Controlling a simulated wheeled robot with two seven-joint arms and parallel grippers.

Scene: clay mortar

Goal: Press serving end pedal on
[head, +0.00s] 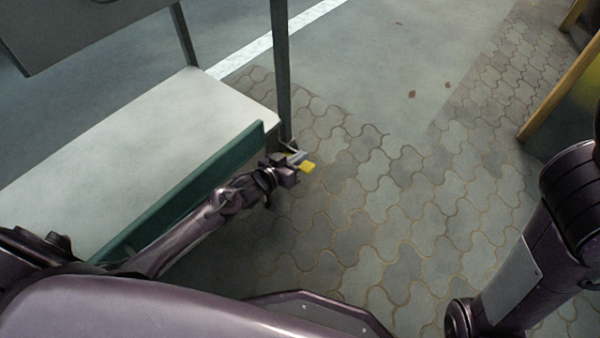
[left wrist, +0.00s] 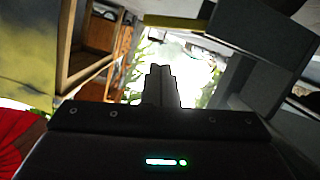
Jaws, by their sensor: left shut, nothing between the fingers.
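A small yellow pad (head: 308,167), which looks like the pedal, shows just past the tip of my left gripper (head: 291,170) in the head view. A thin grey metal bar (head: 293,153) runs beside it from the foot of a dark post. My left gripper is shut and empty, right beside the yellow pad; I cannot tell whether they touch or whether the pad is pressed down. In the left wrist view the closed fingers (left wrist: 161,86) point away from the camera, and no pedal is clearly seen. My right gripper is out of view.
A white-topped counter (head: 110,150) with a green front board (head: 200,185) stands at the left, with dark posts (head: 281,75). Wavy paving (head: 400,220) to the right is open. A wooden frame (head: 560,85) stands at the far right.

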